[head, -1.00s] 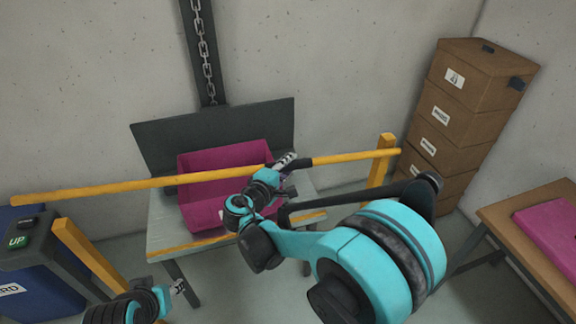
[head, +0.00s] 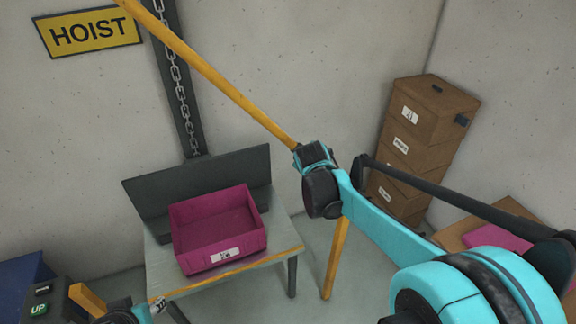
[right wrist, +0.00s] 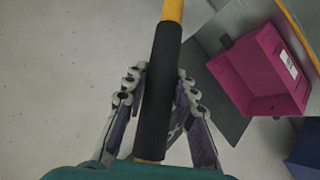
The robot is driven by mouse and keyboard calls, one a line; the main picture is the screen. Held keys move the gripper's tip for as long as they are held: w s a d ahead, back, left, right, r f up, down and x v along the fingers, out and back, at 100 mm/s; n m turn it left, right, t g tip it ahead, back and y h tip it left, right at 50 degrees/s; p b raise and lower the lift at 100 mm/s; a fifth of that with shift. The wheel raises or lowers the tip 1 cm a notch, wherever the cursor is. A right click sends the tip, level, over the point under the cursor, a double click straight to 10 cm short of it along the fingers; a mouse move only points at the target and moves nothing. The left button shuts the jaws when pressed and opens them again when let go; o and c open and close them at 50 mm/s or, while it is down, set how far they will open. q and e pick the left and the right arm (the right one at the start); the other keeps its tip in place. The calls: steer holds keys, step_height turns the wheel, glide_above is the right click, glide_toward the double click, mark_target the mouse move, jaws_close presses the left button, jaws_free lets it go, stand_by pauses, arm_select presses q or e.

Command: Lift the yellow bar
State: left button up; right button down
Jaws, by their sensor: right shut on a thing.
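The yellow bar (head: 215,78) is raised and tilted in the head view, rising from my right wrist to the upper left, where its far end leaves the frame. My right gripper (right wrist: 160,78) is shut around the bar's black grip sleeve (right wrist: 162,100), with fingers on both sides of it. In the head view my wrist hides these fingers. My left gripper (head: 158,304) is low at the left, apart from the bar; its fingers are too small to tell open from shut.
A magenta bin (head: 220,228) stands on a grey table (head: 285,240) behind the two yellow posts, right (head: 337,258) and left (head: 88,298). A control box with an UP button (head: 38,309) is at the lower left. Stacked brown boxes (head: 425,125) stand at the right.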

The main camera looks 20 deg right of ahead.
steer(key=d+r+m+y+p, duration=0.1)
steer(key=d+r+y+p, duration=0.1)
steer(key=d, duration=0.9)
steer(key=d+r+m+y+p, duration=0.2)
steer(key=d+r+y, duration=0.2)
steer(key=d, duration=0.8)
steer(key=shift+w+r+g, duration=0.3)
steer(key=shift+r, duration=0.35)
steer(key=c, duration=1.2)
jaws_free()
steer(key=shift+w+d+f, duration=0.1)
